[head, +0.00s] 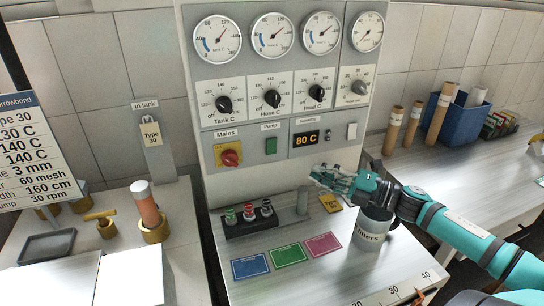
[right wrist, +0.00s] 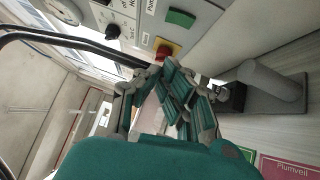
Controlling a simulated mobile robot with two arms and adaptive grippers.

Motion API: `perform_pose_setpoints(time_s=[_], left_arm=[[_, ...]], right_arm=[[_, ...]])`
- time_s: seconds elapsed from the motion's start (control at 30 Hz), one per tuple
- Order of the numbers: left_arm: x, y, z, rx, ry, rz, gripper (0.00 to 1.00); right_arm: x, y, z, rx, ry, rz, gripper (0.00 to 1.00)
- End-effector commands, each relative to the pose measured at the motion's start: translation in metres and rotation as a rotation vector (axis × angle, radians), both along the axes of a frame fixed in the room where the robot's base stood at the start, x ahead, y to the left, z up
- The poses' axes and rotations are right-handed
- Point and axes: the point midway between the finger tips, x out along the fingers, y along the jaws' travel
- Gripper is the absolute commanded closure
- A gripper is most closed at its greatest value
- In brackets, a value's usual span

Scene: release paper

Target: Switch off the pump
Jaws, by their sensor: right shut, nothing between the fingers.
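The pump switch (head: 271,146) is a green rocker under the label "Pump" on the grey control panel (head: 205,110). It shows at the top of the right wrist view (right wrist: 181,18). My right gripper (head: 322,178) is shut and empty, in front of the panel's lower part, below and to the right of the switch and apart from it. In the right wrist view its fingers (right wrist: 160,88) are together, with the switch beyond them. My left gripper is in neither view.
The red and yellow mains switch (head: 230,157) is left of the pump switch. A display (head: 306,139) reading "80 C" is right of it. Below are a rack of small bottles (head: 249,217), a grey cylinder (head: 302,201) and a filters can (head: 373,232), close under my right arm.

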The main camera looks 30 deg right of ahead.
Motion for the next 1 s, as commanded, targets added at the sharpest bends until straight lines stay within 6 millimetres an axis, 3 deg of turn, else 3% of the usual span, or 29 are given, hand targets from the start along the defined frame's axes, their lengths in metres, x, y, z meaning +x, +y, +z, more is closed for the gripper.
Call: perform_pose_setpoints(time_s=[0.53,1.0], left_arm=[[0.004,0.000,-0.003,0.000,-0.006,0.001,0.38],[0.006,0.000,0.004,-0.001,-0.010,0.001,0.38]], right_arm=[[0.004,0.003,-0.003,0.000,-0.001,0.001,1.00],[0.058,0.035,0.005,0.002,-0.005,-0.001,1.00]])
